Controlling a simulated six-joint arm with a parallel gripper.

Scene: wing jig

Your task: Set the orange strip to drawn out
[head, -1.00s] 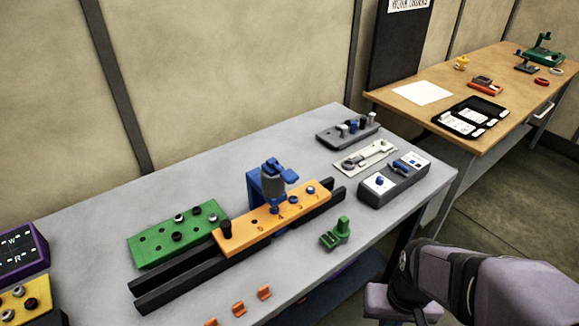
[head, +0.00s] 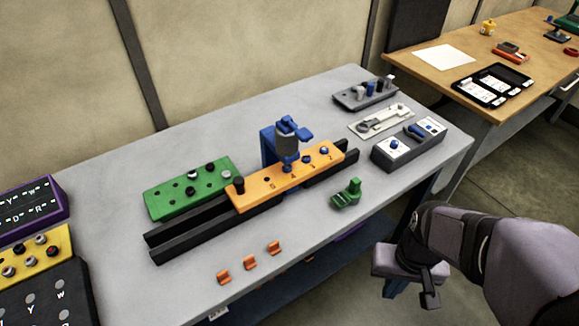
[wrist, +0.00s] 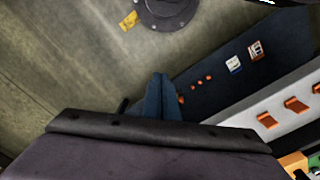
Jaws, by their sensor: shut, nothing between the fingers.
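The orange strip (head: 270,184) lies along dark rails (head: 195,236) on the grey bench in the head view. It has a black knob (head: 238,185) at its left end and marks and small round fittings along its top. A blue stand with a grey body (head: 287,142) rises behind the strip, with its blue tip over the strip's top. The strip's right end stops short of the rails' right end. My gripper (head: 431,299) is shut and empty, off the bench's front edge, well to the right of the strip. Its fingers (wrist: 160,97) show closed together in the wrist view.
A green plate with knobs (head: 190,188) lies behind the rails. A small green piece (head: 346,194) and several orange clips (head: 249,262) sit near the front edge. A grey switch box (head: 408,150) stands at the right. The bench between clips and rails is clear.

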